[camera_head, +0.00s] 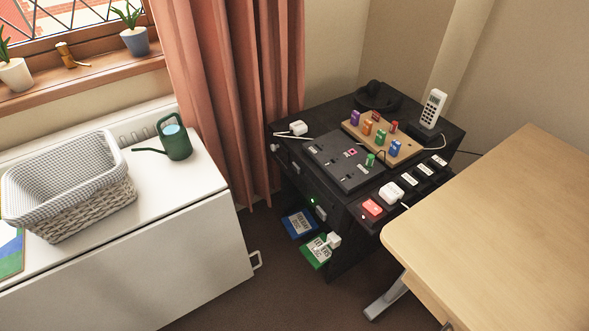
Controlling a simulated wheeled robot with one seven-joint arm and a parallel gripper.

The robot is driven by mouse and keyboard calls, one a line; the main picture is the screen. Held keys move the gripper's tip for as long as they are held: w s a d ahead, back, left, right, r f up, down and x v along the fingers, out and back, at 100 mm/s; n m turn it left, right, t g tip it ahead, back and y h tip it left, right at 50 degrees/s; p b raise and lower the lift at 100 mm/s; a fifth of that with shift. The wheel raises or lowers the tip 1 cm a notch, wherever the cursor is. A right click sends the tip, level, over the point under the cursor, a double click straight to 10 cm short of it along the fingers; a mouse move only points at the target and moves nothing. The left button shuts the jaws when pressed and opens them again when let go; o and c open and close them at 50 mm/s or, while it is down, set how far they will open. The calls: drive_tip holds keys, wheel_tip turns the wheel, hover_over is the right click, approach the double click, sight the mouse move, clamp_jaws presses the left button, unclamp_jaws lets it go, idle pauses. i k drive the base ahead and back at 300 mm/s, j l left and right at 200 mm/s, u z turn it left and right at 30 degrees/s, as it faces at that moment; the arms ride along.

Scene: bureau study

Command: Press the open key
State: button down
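A row of black keys with small white labels (425,170) runs along the right front edge of a black cabinet (457,133). The lettering is too small to read, so I cannot tell which is the open key. A lit red button block (372,207) and a white block (391,191) sit at the near end of that row. A black panel (335,150) with sliders and a green knob (370,159) lies on the cabinet top. My gripper is not in view.
A wooden board (403,153) with coloured blocks, a cordless phone (433,107) and headphones (378,96) are on the cabinet. A wooden desk (510,220) stands close on the right. A white unit (150,260) with a basket (70,190) is left.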

sight(296, 167)
drive_tip(key=i+j, duration=0.15)
drive_tip(key=i, duration=0.3)
drive_tip(key=i+j, duration=0.15)
drive_tip(key=i, duration=0.3)
